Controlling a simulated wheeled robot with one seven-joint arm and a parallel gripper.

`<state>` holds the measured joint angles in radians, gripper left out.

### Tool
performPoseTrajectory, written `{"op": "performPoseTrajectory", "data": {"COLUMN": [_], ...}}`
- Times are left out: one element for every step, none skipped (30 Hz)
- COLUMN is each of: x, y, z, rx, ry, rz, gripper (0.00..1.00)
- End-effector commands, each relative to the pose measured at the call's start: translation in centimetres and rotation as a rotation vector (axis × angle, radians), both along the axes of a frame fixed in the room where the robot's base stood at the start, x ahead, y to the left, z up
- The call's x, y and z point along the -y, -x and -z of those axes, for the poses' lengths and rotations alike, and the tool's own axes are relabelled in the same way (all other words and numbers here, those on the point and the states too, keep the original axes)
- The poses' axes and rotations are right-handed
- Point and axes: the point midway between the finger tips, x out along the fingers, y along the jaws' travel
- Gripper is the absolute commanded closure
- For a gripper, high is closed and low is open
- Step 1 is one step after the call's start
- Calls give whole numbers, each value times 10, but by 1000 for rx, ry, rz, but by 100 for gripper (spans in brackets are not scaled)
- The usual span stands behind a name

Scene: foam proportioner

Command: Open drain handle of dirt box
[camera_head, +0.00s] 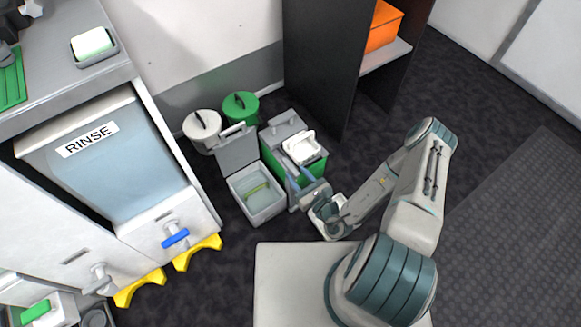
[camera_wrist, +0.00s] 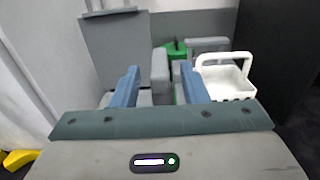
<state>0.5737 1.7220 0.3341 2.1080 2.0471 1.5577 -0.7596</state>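My gripper (camera_head: 297,178) points down at a grey box with green sides (camera_head: 306,168) on the floor. In the wrist view its two blue fingers (camera_wrist: 160,70) are apart. A grey upright block (camera_wrist: 160,82) shows between or just beyond them; I cannot tell whether they touch it. No label names the dirt box, so I cannot tell which container it is. An open grey bin (camera_head: 258,209) with its lid raised stands to the left. Lever handles show on the cabinet fronts: a blue one (camera_head: 175,238), a grey one (camera_head: 98,273) and a green one (camera_head: 35,310).
A white basket (camera_head: 300,147) sits on the green-sided box, right of my fingers in the wrist view (camera_wrist: 226,80). A white lidded bucket (camera_head: 202,126) and a green one (camera_head: 240,106) stand behind. Yellow feet (camera_head: 197,253) jut from the RINSE cabinet. A dark shelf (camera_head: 330,70) stands behind right.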

Motion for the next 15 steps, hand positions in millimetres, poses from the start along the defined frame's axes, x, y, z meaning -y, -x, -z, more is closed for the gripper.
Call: {"op": "performPoseTrajectory", "data": {"x": [-6, -9, -13, -15, -17, -20, -21, -23, -25, -25, -26, -27, -27, -27, -27], "y": [-9, -13, -19, -22, -26, -30, -32, -34, -36, -38, -39, -40, -40, -41, -41], "z": [2, 2, 1, 2, 2, 1, 1, 1, 1, 1, 0, 0, 0, 0, 0], "rx": [4, 4, 2, 2, 2, 3, 3, 2, 2, 1, 1, 1, 0, 0, 0], "ry": [0, 0, 0, 0, 0, 1, 1, 1, 1, 0, 1, 1, 0, 0, 0], "rz": [-1, -2, -2, -1, -1, 0, 0, -1, -1, -1, -1, 0, 0, 0, 0], "gripper": [60, 60, 60, 60, 60, 60, 60, 60, 60, 60, 60, 60, 60, 60, 60]}}
